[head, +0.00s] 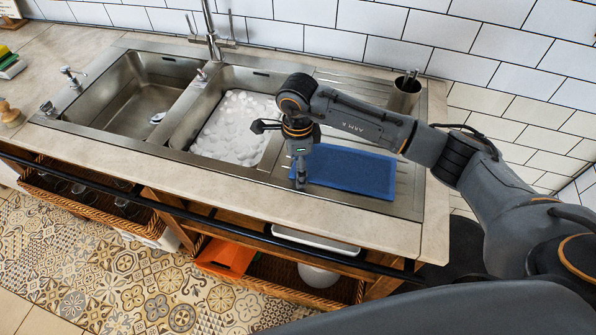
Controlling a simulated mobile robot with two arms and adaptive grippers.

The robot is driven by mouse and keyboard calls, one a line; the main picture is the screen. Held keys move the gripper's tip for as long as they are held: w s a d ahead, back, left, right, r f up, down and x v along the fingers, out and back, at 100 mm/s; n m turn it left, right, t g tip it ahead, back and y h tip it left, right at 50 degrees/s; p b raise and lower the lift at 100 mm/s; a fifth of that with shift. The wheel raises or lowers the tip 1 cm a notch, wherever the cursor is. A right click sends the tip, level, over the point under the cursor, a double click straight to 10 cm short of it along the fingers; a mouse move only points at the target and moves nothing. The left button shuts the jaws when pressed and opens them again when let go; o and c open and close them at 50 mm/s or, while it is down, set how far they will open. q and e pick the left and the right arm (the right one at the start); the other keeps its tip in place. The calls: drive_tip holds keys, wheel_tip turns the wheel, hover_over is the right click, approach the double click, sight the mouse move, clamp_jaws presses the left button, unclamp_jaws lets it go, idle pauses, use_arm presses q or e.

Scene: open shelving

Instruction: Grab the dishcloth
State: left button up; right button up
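A blue dishcloth (352,172) lies flat on the steel drainboard to the right of the sink basins. My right gripper (300,184) points down at the left end of the cloth, near its front left corner. The gripper and wrist hide part of that end. The fingers show edge-on and small, so I cannot tell whether they are open or shut, or whether they touch the cloth. My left gripper is not in view.
The middle basin (236,128) holds white foam or suds; the left basin (140,95) looks nearly empty. A tall faucet (212,35) stands behind them. A steel cup (404,93) stands at the drainboard's back right. A dark rail (200,217) runs along the counter front.

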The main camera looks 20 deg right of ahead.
drive_tip(key=shift+f+b, duration=0.5)
drive_tip(key=shift+f, duration=0.15)
drive_tip(key=shift+r, duration=0.1)
drive_tip(key=shift+c, duration=0.7)
drive_tip(key=shift+s, duration=0.25)
clamp_jaws()
wheel_tip(320, 180, up, 12)
drive_tip(key=p, duration=0.6)
drive_tip(key=shift+w+p, duration=0.25)
drive_tip(key=shift+p, duration=0.05)
wheel_tip(320, 180, up, 18)
drive_tip(key=p, duration=0.7)
